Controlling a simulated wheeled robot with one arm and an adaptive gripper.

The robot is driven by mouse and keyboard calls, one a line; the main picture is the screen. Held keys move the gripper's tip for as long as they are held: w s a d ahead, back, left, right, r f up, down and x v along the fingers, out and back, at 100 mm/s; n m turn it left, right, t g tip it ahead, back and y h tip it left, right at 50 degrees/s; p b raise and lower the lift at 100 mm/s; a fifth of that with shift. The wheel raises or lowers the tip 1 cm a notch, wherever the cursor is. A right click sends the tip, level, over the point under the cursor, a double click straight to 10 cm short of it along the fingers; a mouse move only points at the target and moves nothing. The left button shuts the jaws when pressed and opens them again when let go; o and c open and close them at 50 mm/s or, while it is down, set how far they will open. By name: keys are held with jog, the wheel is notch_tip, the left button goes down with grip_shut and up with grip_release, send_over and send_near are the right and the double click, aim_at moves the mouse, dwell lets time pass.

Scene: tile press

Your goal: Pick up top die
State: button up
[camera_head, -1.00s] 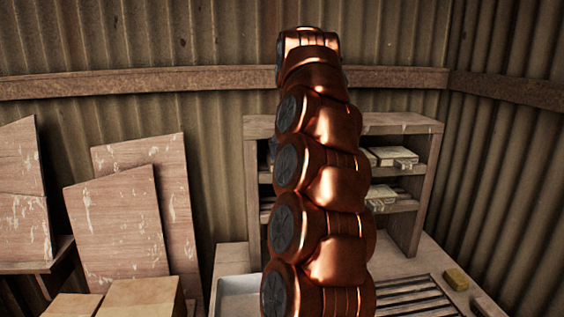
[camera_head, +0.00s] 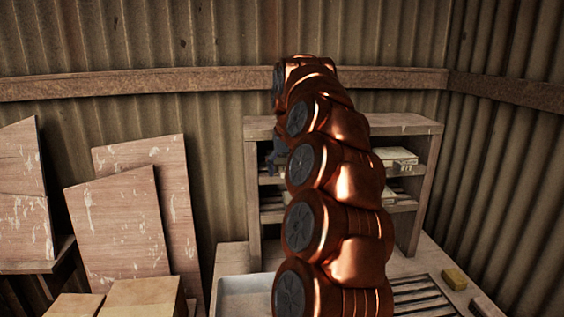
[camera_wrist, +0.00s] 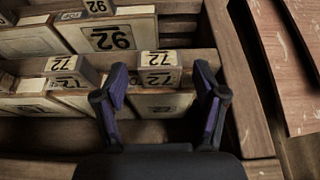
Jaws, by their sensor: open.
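In the wrist view my gripper (camera_wrist: 162,72) is open, its two purple-padded fingers spread. Between and beyond the fingertips is a pale die block (camera_wrist: 162,59) marked 72, with another 72-marked face just below it. Nothing is held, and I cannot tell whether a finger touches the block. More 72 blocks (camera_wrist: 68,66) lie to the left. A large 92 die (camera_wrist: 110,38) stands behind, with a smaller 92 block (camera_wrist: 98,8) above. In the head view pale dies (camera_head: 396,157) show on the shelf unit; my arm hides its middle, and only a dark part of my gripper shows at its left.
The wooden shelf unit (camera_head: 425,128) has an upright side board (camera_wrist: 230,75) close to the right finger in the wrist view. In the head view a pale tray (camera_head: 240,290), a slatted rack (camera_head: 420,296) and a yellow block (camera_head: 455,278) are below. Boards (camera_head: 120,225) lean at left.

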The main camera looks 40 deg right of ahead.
grip_shut()
dwell(0.5)
jog(key=shift+r, duration=0.1)
